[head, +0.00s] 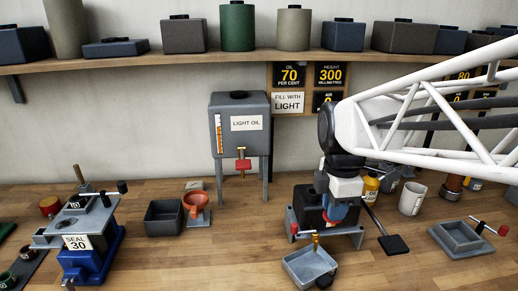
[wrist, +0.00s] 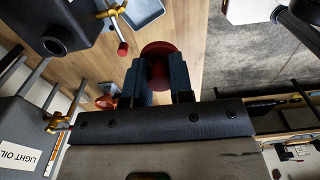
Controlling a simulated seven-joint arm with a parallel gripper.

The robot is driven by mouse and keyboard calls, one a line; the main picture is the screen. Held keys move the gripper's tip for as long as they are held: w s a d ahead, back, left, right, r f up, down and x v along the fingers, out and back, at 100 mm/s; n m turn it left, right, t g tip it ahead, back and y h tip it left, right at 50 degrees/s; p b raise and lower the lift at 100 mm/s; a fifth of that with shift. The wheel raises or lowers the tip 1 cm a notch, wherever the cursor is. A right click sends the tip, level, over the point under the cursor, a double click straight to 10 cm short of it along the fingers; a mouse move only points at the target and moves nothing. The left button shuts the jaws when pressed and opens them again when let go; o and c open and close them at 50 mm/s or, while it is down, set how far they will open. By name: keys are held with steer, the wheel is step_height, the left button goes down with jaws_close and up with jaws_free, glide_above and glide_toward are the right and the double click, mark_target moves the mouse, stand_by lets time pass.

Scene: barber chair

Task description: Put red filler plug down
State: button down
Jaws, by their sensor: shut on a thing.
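My gripper (wrist: 155,90) is shut on the red filler plug (wrist: 157,53), whose round red head shows between and beyond the fingers in the wrist view. In the head view my gripper (head: 340,211) is in front of the dark tank (head: 308,200), with a little red showing at its fingers. The plug is held in the air, apart from the bench (head: 250,258). In the wrist view the dark tank (wrist: 42,20) lies to the upper left of the fingers, with its round filler opening (wrist: 55,45) uncovered.
A grey tray (head: 310,264) sits below the dark tank's brass tap (head: 316,243). The light oil tank (head: 226,140) stands behind left, near an orange funnel (head: 198,205) and an open dark box (head: 163,220). A white mug (head: 412,199) and another tray (head: 462,240) are right. Bare bench shows front left of centre.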

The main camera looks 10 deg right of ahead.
stand_by(0.4)
steer(key=s+d+f+n, duration=0.2)
steer(key=s+d+f, duration=0.1)
steer(key=f, duration=0.5)
steer(key=s+d+f+n, duration=0.2)
steer(key=s+d+f, duration=0.2)
steer(key=f, duration=0.5)
steer(key=shift+s+d+f, duration=0.15)
steer(key=shift+d, duration=0.5)
steer(key=shift+f, duration=2.2)
steer(key=shift+f, duration=1.8)
steer(key=shift+f, duration=0.1)
